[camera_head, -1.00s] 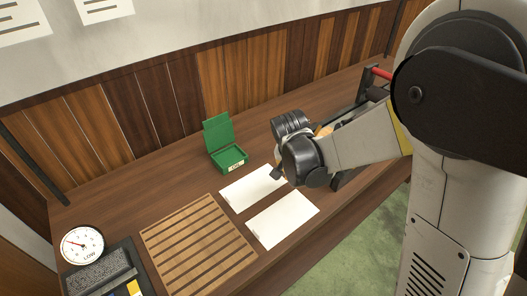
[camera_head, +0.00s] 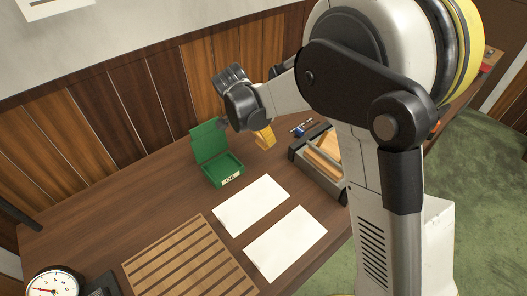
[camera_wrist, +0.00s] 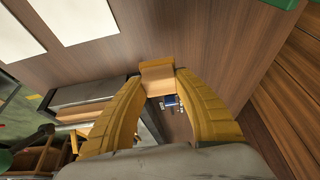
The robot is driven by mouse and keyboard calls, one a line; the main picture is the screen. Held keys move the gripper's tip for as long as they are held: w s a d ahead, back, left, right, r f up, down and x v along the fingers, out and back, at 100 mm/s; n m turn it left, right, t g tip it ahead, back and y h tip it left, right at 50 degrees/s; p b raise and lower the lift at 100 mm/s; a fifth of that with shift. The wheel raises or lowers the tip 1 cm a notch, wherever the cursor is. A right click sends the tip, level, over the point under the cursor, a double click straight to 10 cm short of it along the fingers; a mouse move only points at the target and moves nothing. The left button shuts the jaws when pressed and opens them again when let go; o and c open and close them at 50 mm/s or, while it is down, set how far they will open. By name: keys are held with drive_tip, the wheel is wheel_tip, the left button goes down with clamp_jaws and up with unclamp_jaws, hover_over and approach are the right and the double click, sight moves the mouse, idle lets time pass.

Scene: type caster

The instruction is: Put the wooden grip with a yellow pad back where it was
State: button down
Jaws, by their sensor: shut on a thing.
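My gripper (camera_wrist: 158,80) is in the wrist view, its two yellow fingers closed on a tan wooden block, which looks like the wooden grip (camera_wrist: 157,77). The held block cannot be told from the fingers there. In the wrist view the table lies beyond the grip, and the grip appears clear of it.
The open green box (camera_head: 222,173) stands left of my gripper. Two white sheets (camera_head: 251,205) lie in front. A grey tray with wooden pieces (camera_head: 322,157) is to the right, a small blue object (camera_head: 301,128) behind it. A slatted wooden rack (camera_head: 188,262) and a dial (camera_head: 53,284) are front left.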

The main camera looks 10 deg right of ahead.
sight(267, 157)
wheel_tip(267, 157, down, 7)
drive_tip(key=shift+f+b, duration=0.15)
drive_tip(key=shift+b, duration=1.05)
drive_tip(key=c, duration=1)
unclamp_jaws()
